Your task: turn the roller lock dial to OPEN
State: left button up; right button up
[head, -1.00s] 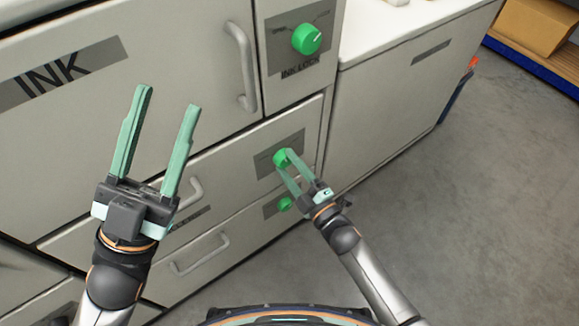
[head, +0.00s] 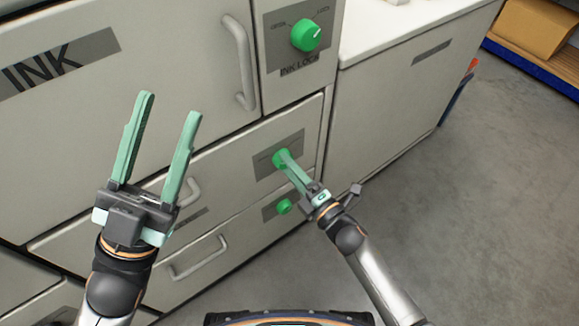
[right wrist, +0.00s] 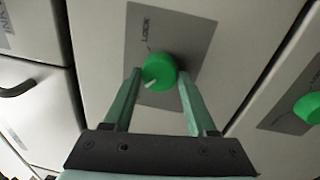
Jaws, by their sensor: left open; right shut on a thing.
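A green dial (head: 279,158) sits on a grey plate (head: 262,166) on the middle drawer front. Its plate lettering is too small to read in the head view. My right gripper (head: 284,162) is shut on this dial, its fingers nearly in line from the head. In the right wrist view the dial (right wrist: 159,71) lies between the two fingertips (right wrist: 160,75). A word like LOCK shows on the plate above it, and its white mark points to the lower left. My left gripper (head: 170,102) is open and empty, in front of the cabinet at the left.
Another green dial (head: 306,35), labelled INK LOCK, is above, and a smaller one (head: 284,206) is below. Handles (head: 241,62) stick out from the INK door and the drawers (head: 200,257). A white-topped cabinet (head: 400,85) stands at right. The floor (head: 480,200) there is clear.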

dwell(0.3)
jog(key=o, duration=1.4)
jog(key=shift+c, duration=0.2)
